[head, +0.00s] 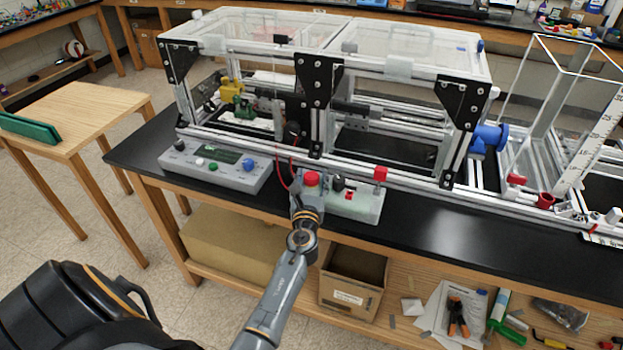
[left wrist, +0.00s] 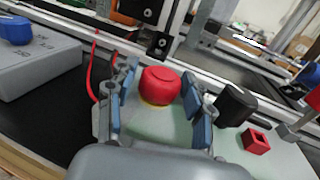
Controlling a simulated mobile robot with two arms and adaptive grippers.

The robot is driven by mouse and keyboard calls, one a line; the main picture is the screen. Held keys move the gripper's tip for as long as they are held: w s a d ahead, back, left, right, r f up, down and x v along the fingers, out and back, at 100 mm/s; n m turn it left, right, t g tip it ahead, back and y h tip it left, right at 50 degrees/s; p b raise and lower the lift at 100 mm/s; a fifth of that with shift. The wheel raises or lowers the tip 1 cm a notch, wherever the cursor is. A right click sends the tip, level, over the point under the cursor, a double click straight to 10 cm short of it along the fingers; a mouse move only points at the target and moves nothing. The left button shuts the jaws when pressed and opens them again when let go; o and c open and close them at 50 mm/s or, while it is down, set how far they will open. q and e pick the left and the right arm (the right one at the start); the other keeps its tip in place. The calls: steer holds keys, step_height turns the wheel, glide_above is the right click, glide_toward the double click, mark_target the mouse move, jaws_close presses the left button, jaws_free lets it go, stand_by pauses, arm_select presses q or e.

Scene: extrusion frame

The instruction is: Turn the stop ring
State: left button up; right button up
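A red round stop knob (head: 312,178) stands on the pale green control box (head: 362,205) at the bench's front edge. In the left wrist view the knob (left wrist: 160,85) has a thin yellow band at its base. My left gripper (head: 308,194) is over the left end of this box. In the left wrist view its two blue-padded fingers (left wrist: 159,103) are apart, one on each side of the knob. The gripper looks open; whether a pad touches the knob is hard to tell. My right gripper is not in view.
A black rotary knob (left wrist: 235,103) and a small red cube-shaped part (left wrist: 256,141) sit right of the fingers on the box. A red cable (left wrist: 93,65) runs close by the left finger. The extrusion frame (head: 400,172) stands just behind. A grey console (head: 214,168) is to the left.

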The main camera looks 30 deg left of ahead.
arm_select(q)
steer(key=c, duration=0.7)
steer(key=shift+c, duration=0.3)
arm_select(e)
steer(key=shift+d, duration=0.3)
